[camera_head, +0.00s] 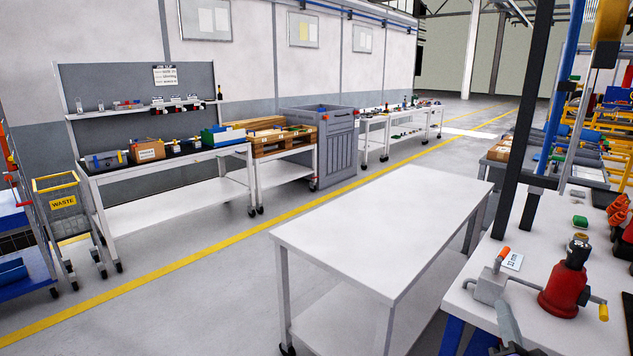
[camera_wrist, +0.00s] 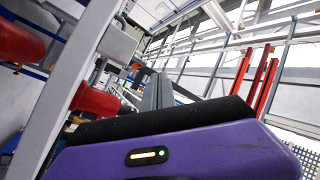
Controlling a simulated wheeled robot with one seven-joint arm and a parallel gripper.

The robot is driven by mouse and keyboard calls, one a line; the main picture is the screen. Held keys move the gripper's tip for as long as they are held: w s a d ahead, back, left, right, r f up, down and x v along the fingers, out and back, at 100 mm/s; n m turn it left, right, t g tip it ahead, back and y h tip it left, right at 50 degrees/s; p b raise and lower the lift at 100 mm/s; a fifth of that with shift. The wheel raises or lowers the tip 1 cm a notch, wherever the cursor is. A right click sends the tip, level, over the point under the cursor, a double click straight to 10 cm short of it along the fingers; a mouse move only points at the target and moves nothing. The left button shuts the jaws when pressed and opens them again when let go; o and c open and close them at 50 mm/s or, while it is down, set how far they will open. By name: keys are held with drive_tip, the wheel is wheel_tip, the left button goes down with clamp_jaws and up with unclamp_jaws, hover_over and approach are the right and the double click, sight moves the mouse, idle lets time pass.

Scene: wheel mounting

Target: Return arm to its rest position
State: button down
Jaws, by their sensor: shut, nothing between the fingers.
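My gripper (camera_wrist: 157,92) shows in the wrist view as dark grey fingers past a purple body with a black edge and a small lit strip. The fingers are shut with nothing between them. The wrist camera is tilted and looks across the hall toward the roof beams and windows. The gripper seems to be in free air, touching nothing I can see.
An empty white table (camera_head: 385,225) stands in front. A workbench (camera_head: 515,305) at right holds a red and black device (camera_head: 565,282). A dark post (camera_head: 517,120) rises beside it. In the wrist view, a grey bar (camera_wrist: 72,85) and red cylinders (camera_wrist: 95,102) are close on the left.

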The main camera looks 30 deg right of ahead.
drive_tip(key=s+a+f+n+t+y, duration=0.1)
drive_tip(key=s+a+n+y, duration=0.25)
drive_tip(key=a, duration=0.45)
drive_tip(key=s+a+f+n+y+p, duration=0.15)
drive_tip(key=a+n, duration=0.25)
drive_tip(key=a, duration=0.4)
drive_tip(key=s+a+f+n+t+y, duration=0.1)
drive_tip(key=s+a+n+y, duration=0.25)
drive_tip(key=a, duration=0.35)
drive_tip(key=s+a+n+g+y+p, duration=0.1)
drive_tip(key=s+a+n+g+y, duration=0.2)
drive_tip(key=s+a, duration=1)
drive_tip(key=shift+f+n+y, duration=0.4)
drive_tip(key=shift+n+y, duration=0.55)
drive_tip(key=shift+n, duration=0.05)
